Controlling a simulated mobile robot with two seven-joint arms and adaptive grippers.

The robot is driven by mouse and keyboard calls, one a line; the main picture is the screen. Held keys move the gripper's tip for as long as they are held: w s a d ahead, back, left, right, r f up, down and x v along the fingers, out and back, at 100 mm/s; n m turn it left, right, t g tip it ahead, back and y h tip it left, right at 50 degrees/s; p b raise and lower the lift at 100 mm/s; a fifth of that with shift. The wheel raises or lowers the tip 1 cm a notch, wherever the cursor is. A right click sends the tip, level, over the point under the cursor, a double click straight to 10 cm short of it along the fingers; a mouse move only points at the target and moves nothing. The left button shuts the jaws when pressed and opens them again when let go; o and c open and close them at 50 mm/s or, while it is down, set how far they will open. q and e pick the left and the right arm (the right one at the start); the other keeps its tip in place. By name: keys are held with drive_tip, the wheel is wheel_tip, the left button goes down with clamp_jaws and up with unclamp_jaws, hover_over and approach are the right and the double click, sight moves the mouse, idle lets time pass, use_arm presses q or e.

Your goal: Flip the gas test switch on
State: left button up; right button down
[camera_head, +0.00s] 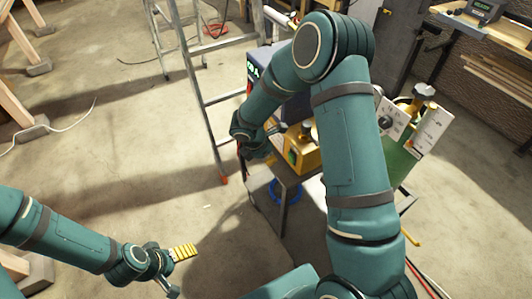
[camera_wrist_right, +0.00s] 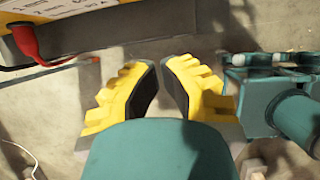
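A dark blue machine (camera_head: 262,62) with a red knob or button on its left face stands on a cart, partly hidden behind my right arm. I cannot make out the gas test switch in either view. My right gripper is hidden by its own wrist in the head view, close to the machine. In the right wrist view my right gripper (camera_wrist_right: 160,64) is empty, its yellow fingers a small gap apart at the tips. A machine edge with a printed white label (camera_wrist_right: 75,6) and a red plug (camera_wrist_right: 27,42) is beyond it, upper left. My left gripper (camera_head: 192,251) is low over bare floor, away from the machine.
A yellow box (camera_head: 299,153) sits on the cart beside my right wrist. A stepladder (camera_head: 203,98) stands left of the machine. Floor at the left centre is mostly clear.

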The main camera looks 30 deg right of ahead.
sight(291, 158)
drive_tip(key=d+f, duration=0.4)
drive_tip(key=shift+w+d, duration=0.2)
drive_tip(key=shift+d, duration=0.05)
drive_tip(key=shift+d+r, duration=0.1)
drive_tip(key=shift+d, duration=0.55)
drive_tip(key=shift+w+d+r+y+p, duration=0.1)
drive_tip(key=shift+d+r+y+p, duration=0.2)
drive_tip(key=shift+d+y+p, duration=0.5)
drive_tip(key=shift+a+r, duration=0.1)
drive_tip(key=shift+a, duration=0.1)
